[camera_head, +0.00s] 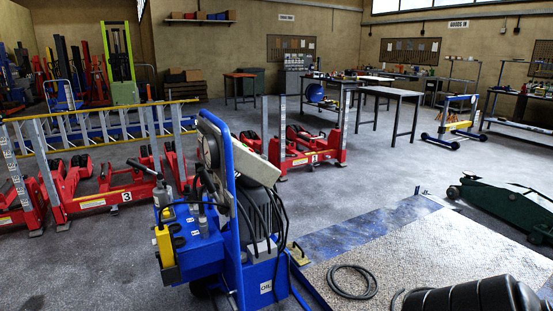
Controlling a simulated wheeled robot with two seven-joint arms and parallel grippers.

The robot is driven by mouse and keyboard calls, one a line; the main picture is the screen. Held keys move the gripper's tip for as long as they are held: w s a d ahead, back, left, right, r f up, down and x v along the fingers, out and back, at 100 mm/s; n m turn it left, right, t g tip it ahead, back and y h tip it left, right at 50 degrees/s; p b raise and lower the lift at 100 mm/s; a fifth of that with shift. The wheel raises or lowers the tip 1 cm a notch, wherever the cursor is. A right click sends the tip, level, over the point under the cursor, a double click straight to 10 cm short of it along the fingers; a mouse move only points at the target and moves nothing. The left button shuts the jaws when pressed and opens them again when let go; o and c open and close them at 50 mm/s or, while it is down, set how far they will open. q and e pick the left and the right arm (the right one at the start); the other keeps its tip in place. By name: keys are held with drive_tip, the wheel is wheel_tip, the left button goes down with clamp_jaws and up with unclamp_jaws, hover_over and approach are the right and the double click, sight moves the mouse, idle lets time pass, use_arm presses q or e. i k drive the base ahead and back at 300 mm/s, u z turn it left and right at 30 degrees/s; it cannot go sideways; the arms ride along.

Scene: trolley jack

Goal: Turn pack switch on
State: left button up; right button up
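A blue wheeled power pack (200,248) stands upright in the middle foreground, with a blue upright frame (232,200) and an "OIL" label low on its side. A yellow-and-black unit (165,240) hangs at its left side. Dark fittings and valves sit on its top, and black hoses (262,215) hang at its right. A tilted pale box (255,163) is fixed high on the frame, its top side towards me. I cannot make out the pack switch or its position. Neither of my grippers is in view.
A textured metal platform (410,255) lies right of the pack, with a coiled black hose (352,281) on it. A black ribbed cylinder (470,296) is at the bottom right. A green trolley jack (500,205) stands at right. Red lifting stands (105,190) line the left. The left foreground floor is clear.

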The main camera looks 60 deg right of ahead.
sight(197, 165)
drive_tip(key=z, duration=0.8)
drive_tip(key=i, duration=1.05)
drive_tip(key=z, duration=0.8)
drive_tip(key=k, duration=1)
drive_tip(key=u, duration=0.95)
drive_tip(key=i, duration=5.9)
drive_tip(key=z, duration=3.5)
